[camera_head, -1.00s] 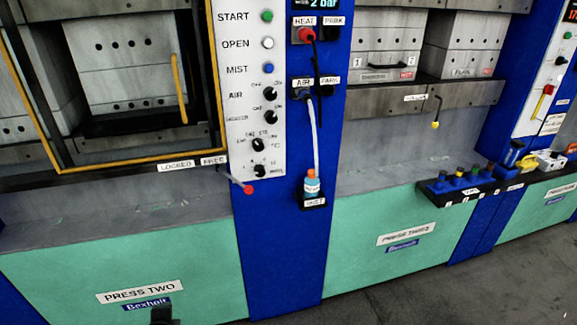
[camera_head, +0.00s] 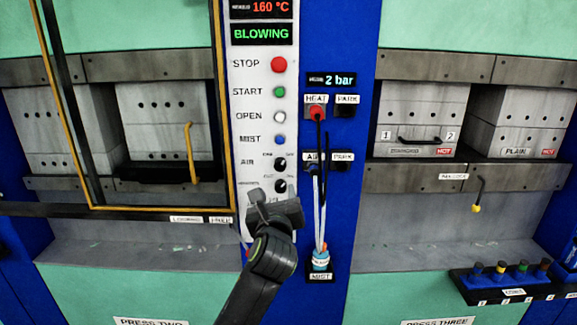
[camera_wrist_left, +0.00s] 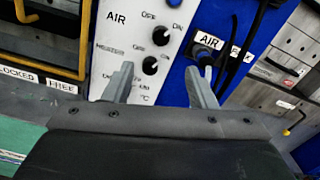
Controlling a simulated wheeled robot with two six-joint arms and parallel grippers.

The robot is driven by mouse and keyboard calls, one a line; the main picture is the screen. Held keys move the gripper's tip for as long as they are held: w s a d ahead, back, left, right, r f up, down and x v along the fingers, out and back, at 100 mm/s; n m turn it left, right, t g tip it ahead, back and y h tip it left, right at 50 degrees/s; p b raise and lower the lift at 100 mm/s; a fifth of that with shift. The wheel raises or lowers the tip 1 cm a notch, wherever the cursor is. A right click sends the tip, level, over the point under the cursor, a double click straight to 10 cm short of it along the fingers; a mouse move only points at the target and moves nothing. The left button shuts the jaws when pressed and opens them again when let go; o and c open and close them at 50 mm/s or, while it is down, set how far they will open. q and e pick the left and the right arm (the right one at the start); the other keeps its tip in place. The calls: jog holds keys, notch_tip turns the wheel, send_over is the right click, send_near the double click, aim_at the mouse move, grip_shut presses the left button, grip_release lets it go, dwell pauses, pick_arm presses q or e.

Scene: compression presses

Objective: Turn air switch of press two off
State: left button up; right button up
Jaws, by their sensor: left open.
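The air switch of press two is a black round knob (camera_head: 281,164) on the white control panel (camera_head: 240,180), beside the label AIR. It also shows in the wrist view (camera_wrist_left: 161,36), below OFF and ON labels; its pale mark seems to point up and right, towards ON. My left gripper (camera_head: 272,194) is just below it in the head view, in front of the lower knobs, and hides part of the panel. In the wrist view the left gripper's fingers (camera_wrist_left: 160,70) are apart and empty, with the heater knob (camera_wrist_left: 150,65) between them and the air switch just above. My right gripper is not in view.
A green display (camera_head: 262,34) reads BLOWING. STOP (camera_head: 279,65) and other buttons sit above the switch. On the blue column to the right are a plugged AIR hose (camera_head: 316,195) and a mist bottle (camera_head: 320,260). A yellow-edged door frame (camera_head: 219,100) stands to the left.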

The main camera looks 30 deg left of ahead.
aim_at(280, 166)
pick_arm(q)
jog(key=p+x, duration=0.2)
jog(key=x, duration=1.1)
jog(key=shift+w+p, duration=0.4)
jog(key=shift+x, duration=0.8)
jog(key=c, duration=1)
